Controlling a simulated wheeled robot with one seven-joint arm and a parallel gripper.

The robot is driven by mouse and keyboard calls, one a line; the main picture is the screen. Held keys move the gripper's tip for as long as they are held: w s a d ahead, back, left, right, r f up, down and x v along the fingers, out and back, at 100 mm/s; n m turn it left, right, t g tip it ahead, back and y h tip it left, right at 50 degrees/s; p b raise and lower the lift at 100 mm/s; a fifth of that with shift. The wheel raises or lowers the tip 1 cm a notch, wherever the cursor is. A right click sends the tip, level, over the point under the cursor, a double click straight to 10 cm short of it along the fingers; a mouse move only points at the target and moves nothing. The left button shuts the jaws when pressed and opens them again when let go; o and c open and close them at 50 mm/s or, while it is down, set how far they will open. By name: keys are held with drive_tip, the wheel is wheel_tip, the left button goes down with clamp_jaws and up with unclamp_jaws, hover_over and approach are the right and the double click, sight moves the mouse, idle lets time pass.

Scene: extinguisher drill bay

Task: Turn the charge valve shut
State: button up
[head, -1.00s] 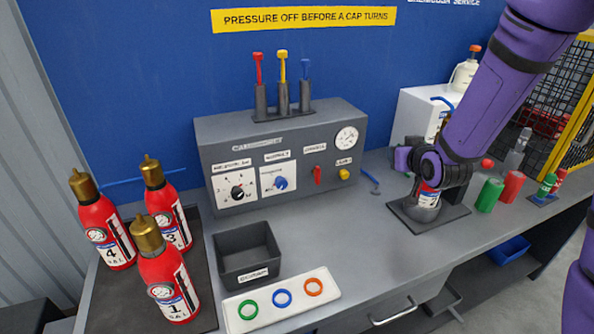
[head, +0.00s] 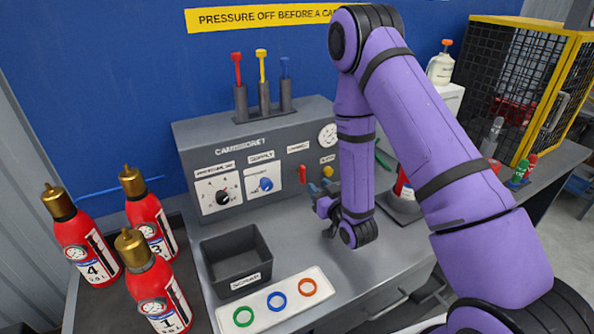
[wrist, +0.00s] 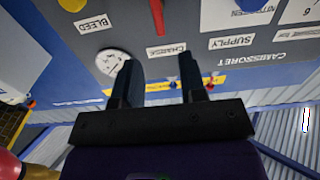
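The charge valve is a red lever (head: 302,174) standing upright on the front of the grey console (head: 225,150). In the wrist view, which is upside down, the lever (wrist: 157,15) shows at the top edge above its CHARGE label (wrist: 166,49). My gripper (head: 322,197) is just in front of the console, low and to the right of the lever in the head view. In the wrist view my gripper (wrist: 161,78) has its two dark fingers apart with nothing held. The lever lies beyond the fingertips, apart from them.
A yellow bleed knob (head: 328,171) and a gauge (head: 327,135) are right of the lever. A blue supply knob (head: 266,184) is left of it. A dark bin (head: 235,258), a ring tray (head: 275,302) and red extinguishers (head: 85,240) stand at left and front.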

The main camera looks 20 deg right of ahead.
sight(304, 172)
drive_tip(key=w, duration=0.3)
drive_tip(key=w+a, duration=0.1)
drive_tip(key=w, duration=0.2)
drive_tip(key=w+a, duration=0.1)
drive_tip(key=w, duration=0.3)
clamp_jaws()
